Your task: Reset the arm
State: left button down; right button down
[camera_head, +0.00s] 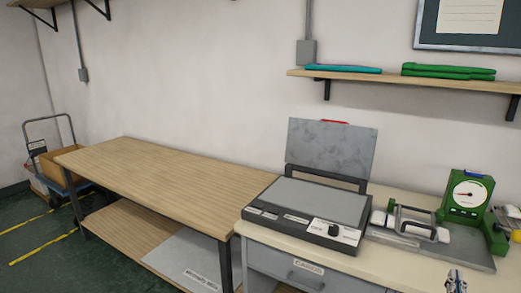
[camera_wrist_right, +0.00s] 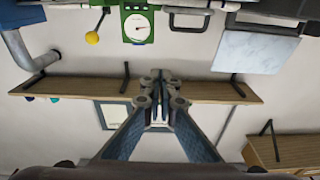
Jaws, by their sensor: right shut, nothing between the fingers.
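My right gripper (camera_head: 456,280) shows at the bottom right edge of the head view, in front of the bench with the green gauge. Only its tip end is visible there. In the right wrist view, which is upside down, the gripper (camera_wrist_right: 160,82) has its fingers together with nothing between them. It is apart from the bench things and the wall shelf. The rest of the right arm is out of the head view. My left gripper is in neither view.
A flat machine (camera_head: 310,210) with a raised grey lid (camera_head: 331,147) stands on the cream bench. A green dial gauge (camera_head: 468,196) and a handled metal device (camera_head: 411,224) stand to its right. A wall shelf (camera_head: 400,78) holds green and teal items. The long wooden table (camera_head: 170,170) has a clear top.

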jog(key=w+a+f+n+g+y, duration=0.1)
jog(key=a+f+n+g+y, duration=0.2)
jog(key=f, duration=1)
jog(key=a+f+y, duration=0.2)
jog(key=a+f, duration=0.4)
jog(key=f, duration=0.6)
jog(key=s+a+f+n+g+y, duration=0.1)
jog(key=s+a+f, duration=0.2)
jog(key=f, duration=0.4)
jog(key=s+a+f+n+g+y, duration=0.1)
jog(key=s+a+f+g, duration=0.15)
jog(key=f, duration=0.35)
jog(key=s+a+f+g+y, duration=0.1)
jog(key=s+a+f, duration=0.15)
jog(key=f, duration=0.45)
jog(key=s+a+f+n+g+y, duration=0.1)
jog(key=s+a+f+g, duration=0.1)
jog(key=s+f, duration=0.6)
jog(key=s+a+f+n+g, duration=0.1)
jog(key=s+a+f+g, duration=0.1)
jog(key=s+f, duration=0.7)
jog(key=s+f+g, duration=0.2)
jog(key=s, duration=0.8)
jog(key=s+f+n+g, duration=0.1)
jog(key=s+f+g, duration=0.1)
jog(key=s, duration=0.8)
jog(key=shift+s+n+y, duration=0.3)
jog(key=shift+s, duration=0.1)
jog(key=shift+s, duration=0.1)
